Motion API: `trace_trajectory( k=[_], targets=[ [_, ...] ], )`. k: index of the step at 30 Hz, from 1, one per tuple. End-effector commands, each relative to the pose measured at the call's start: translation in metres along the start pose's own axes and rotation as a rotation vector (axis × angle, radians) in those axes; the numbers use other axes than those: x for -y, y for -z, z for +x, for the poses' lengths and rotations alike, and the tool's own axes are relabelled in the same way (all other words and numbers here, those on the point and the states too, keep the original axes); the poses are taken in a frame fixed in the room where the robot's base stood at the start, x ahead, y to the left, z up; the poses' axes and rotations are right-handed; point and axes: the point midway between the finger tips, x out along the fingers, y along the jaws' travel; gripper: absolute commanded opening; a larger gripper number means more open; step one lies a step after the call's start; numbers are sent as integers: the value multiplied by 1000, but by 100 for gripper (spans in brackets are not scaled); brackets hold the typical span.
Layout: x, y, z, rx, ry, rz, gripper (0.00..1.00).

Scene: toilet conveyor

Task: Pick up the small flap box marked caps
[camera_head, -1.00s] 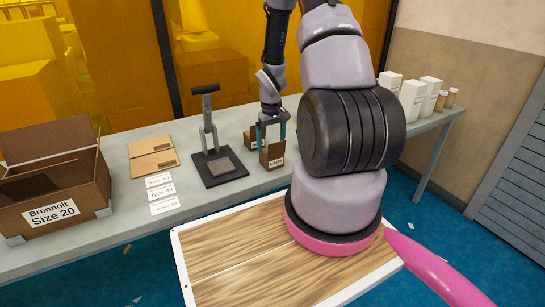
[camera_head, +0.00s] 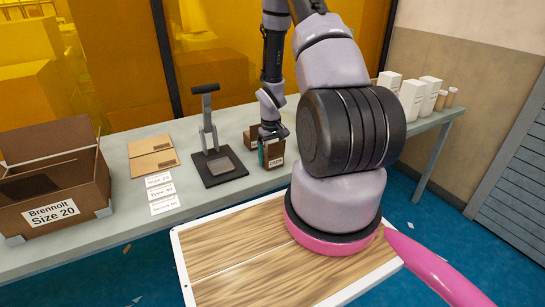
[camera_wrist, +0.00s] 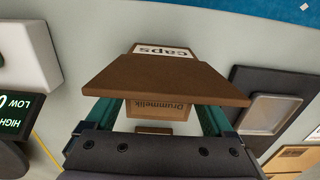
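The small brown flap box marked caps (camera_head: 277,152) stands on the grey table, its label facing me. In the wrist view its white caps label (camera_wrist: 165,50) shows above a wide brown flap (camera_wrist: 165,80). My gripper (camera_head: 271,147) is down at the box, with a teal finger on either side of it. In the wrist view my gripper (camera_wrist: 160,118) has its fingers spread wide, their tips hidden under the flap. A lighter brown face reading Drummelik (camera_wrist: 160,107) shows between them. No firm contact with the box is visible.
A second small brown box (camera_head: 251,137) stands close behind left. A black press stand (camera_head: 219,167) is to the left, then flat cardboard (camera_head: 152,157), label cards (camera_head: 160,192) and a large open box (camera_head: 55,180). White cartons (camera_head: 411,98) stand right.

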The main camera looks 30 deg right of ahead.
Motion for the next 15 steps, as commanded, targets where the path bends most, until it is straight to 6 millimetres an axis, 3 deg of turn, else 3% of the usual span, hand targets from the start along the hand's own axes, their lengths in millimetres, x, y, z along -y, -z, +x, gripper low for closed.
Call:
trace_trajectory(
  k=[8,15],
  targets=[
    [0,0,-1,-1,0,0,38],
    [0,1,-21,-4,0,0,38]
  ],
)
